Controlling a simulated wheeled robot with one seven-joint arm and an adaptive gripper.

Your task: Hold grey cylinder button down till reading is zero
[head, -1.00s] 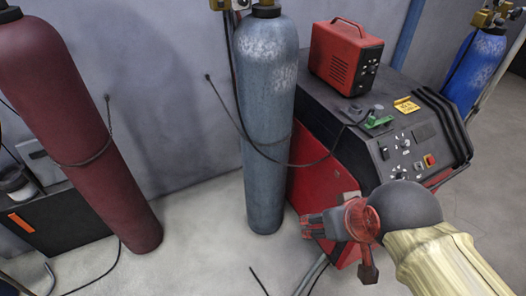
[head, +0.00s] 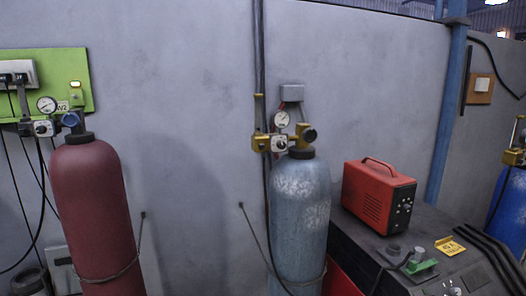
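The grey cylinder (head: 300,215) stands upright against the wall in the middle of the head view, its shoulder worn pale. A brass regulator (head: 303,142) sits on top of it. A round white gauge (head: 281,119) rises from the regulator; its reading is too small to make out. Below the gauge is a small pale plate (head: 279,144) with a round dark-centred part, which looks like the button. My gripper is out of the picture.
A maroon cylinder (head: 95,215) with its own gauge (head: 46,104) and similar plate (head: 42,128) stands left. A red portable unit (head: 378,195) sits on a dark machine (head: 350,235) at right. Cables (head: 258,240) run beside the grey cylinder. Bare wall lies between the cylinders.

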